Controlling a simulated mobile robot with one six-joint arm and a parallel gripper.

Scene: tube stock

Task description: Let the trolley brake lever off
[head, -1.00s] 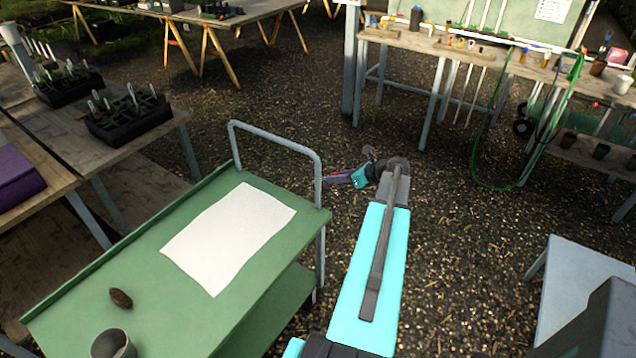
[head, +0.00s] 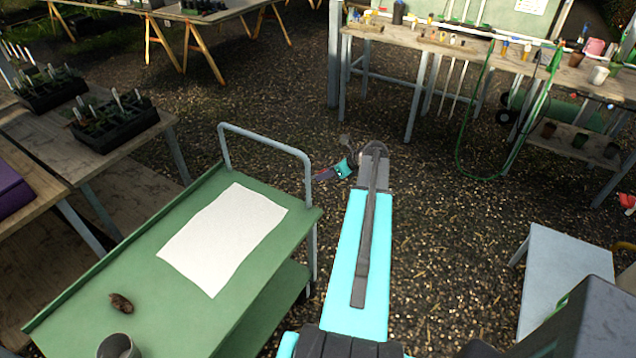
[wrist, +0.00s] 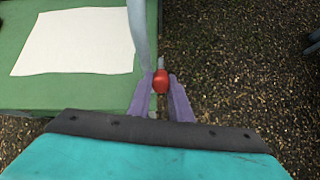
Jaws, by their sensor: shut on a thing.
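The green trolley (head: 140,245) stands at the left, with its grey tube handle (head: 265,137) at the far end. In the wrist view, the brake lever shows as a red knob (wrist: 161,81) on a short grey stem, close beside the handle post. My gripper (wrist: 160,77) has its two purple fingers on either side of the knob, shut on it. In the head view, my gripper (head: 322,176) is beside the right handle post. The lever cannot be made out there, and its lower end is hidden in both views.
A white sheet (head: 222,237), a brown lump (head: 121,303) and a grey pot (head: 116,346) are on the trolley top. Benches with seedling trays (head: 115,118) stand left. A tool bench (head: 450,48) stands behind, a grey table (head: 565,270) right. Gravel between is clear.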

